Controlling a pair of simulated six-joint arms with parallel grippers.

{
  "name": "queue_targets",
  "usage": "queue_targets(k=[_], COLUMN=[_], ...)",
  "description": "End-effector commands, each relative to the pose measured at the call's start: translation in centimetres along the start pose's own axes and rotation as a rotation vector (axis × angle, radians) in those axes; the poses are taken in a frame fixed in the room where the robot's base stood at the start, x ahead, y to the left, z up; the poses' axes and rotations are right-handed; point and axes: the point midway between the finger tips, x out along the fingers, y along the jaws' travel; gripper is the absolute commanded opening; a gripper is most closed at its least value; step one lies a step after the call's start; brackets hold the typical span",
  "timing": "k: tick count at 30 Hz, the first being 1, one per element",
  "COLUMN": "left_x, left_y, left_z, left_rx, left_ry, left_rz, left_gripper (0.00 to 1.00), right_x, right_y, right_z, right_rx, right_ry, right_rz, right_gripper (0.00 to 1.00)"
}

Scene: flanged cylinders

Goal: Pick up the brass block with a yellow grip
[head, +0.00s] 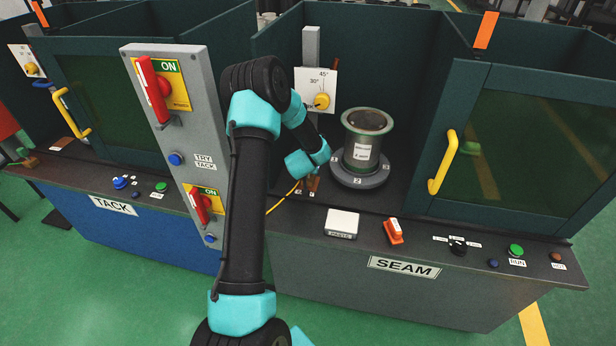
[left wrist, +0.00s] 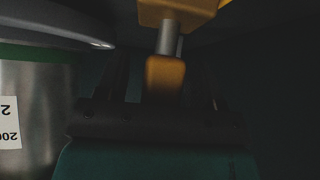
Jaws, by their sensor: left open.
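The brass block (left wrist: 178,12) shows at the top of the dark left wrist view, with a thin metal rod joining it to an orange-yellow grip (left wrist: 165,75). In the head view a small brown part of the block (head: 313,184) shows just below my left gripper (head: 311,174), whose fingers are mostly hidden. In the left wrist view my left gripper (left wrist: 163,92) is open, with dark fingers on either side of the grip. Whether they touch it I cannot tell. My right gripper is not in view.
A flanged metal cylinder (head: 365,142) stands on a numbered round base (head: 361,174) close to the right of my gripper. Dark booth walls surround both. A dial plate (head: 316,90) stands behind. A grey switch panel (head: 190,140) rises to the left.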

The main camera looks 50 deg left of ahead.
Motion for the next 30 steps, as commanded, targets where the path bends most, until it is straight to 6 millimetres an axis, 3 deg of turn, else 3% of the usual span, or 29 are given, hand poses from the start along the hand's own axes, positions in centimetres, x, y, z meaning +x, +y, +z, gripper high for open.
queue_targets(k=[14, 30], left_x=[0.1, 0.09], left_y=[0.01, 0.01], left_z=[-0.04, -0.04], left_rx=[0.0, 0.0], left_ry=[0.001, 0.001], left_rz=[0.0, 0.0], left_gripper=[0.62, 0.12], right_x=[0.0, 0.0], right_y=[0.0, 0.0], right_z=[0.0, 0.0], right_rx=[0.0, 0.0], right_ry=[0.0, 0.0], right_rz=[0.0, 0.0], right_gripper=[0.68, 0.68])
